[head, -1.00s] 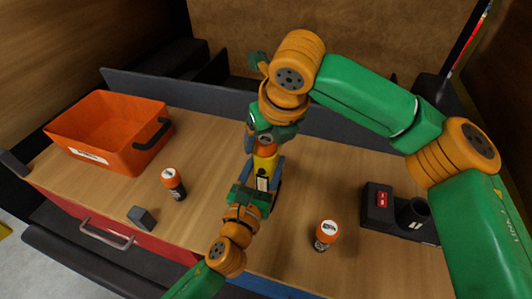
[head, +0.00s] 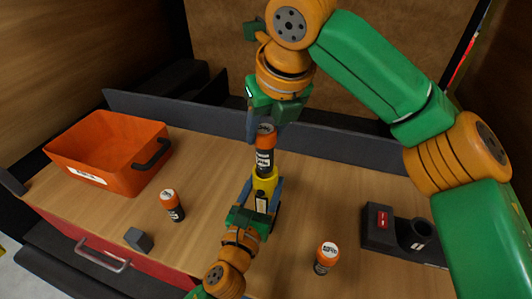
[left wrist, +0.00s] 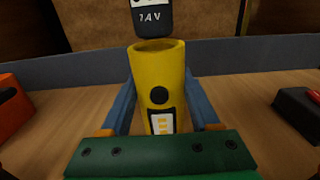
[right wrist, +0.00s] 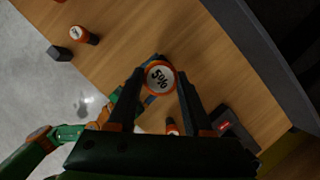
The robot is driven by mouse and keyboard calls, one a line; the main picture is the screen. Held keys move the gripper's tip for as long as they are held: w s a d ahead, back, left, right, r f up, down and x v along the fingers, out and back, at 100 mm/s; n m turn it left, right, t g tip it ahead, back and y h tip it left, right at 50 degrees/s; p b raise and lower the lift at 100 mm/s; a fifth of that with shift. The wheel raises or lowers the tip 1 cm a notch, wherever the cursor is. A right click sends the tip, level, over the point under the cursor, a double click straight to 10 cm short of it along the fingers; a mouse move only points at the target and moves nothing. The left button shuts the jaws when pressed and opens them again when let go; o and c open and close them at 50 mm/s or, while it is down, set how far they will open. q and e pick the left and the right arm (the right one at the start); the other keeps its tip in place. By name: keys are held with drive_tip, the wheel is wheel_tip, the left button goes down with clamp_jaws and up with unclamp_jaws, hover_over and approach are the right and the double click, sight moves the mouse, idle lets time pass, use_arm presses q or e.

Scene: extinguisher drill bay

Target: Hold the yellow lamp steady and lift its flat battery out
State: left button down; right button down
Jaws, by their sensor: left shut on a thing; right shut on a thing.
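The yellow lamp (head: 264,186) stands upright on the bench, its open top showing in the left wrist view (left wrist: 158,50). My left gripper (left wrist: 158,112) is shut around its body, one blue finger on each side. The flat battery (head: 264,155), black with an orange cap, is upright in my right gripper (head: 266,128), which is shut on its top. In the left wrist view the battery's black lower end (left wrist: 152,18) hangs just above the lamp's mouth, apart from it. In the right wrist view its cap (right wrist: 160,77) reads "5%".
Two more orange-capped batteries stand on the bench, one at left (head: 172,205) and one at front right (head: 326,258). A black dock (head: 378,238) with a red display and a round socket is at right. An orange bin (head: 128,175) and a small grey block (head: 138,240) are at left.

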wheel_tip(320, 180, up, 2)
drive_tip(key=shift+r, duration=0.15)
use_arm(q)
drive_tip(key=shift+c, duration=0.2)
unclamp_jaws()
use_arm(e)
drive_tip(key=shift+w, duration=0.1)
